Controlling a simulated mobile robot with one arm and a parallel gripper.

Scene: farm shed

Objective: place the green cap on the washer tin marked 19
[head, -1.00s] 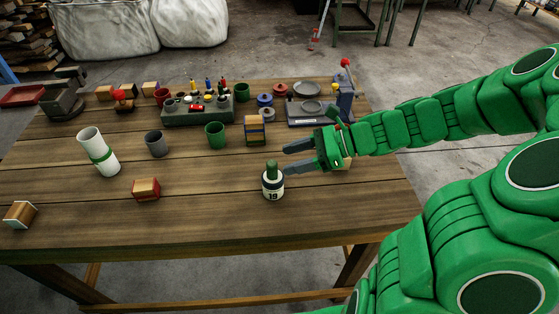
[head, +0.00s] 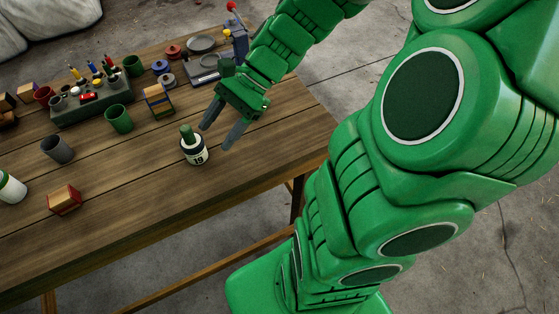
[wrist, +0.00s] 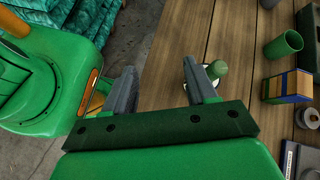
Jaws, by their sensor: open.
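The washer tin marked 19 (head: 197,156) is a small white tin with a dark upper band, standing upright near the table's front edge. The green cap (head: 187,133) sits on top of it; I cannot tell how tightly it is seated. My gripper (head: 217,136) is open and empty, just right of the tin, its fingers apart from it. In the wrist view the green cap (wrist: 217,68) shows just beyond the right finger of my gripper (wrist: 160,70), outside the gap between the fingers. The finger partly hides the tin there.
On the wooden table (head: 120,200) are a green cup (head: 118,119), a grey cup (head: 57,149), a striped block (head: 158,101) and a red-wood block (head: 64,199). A scale (head: 205,67) and a tool holder (head: 92,103) stand behind. Bare table lies in front of the tin.

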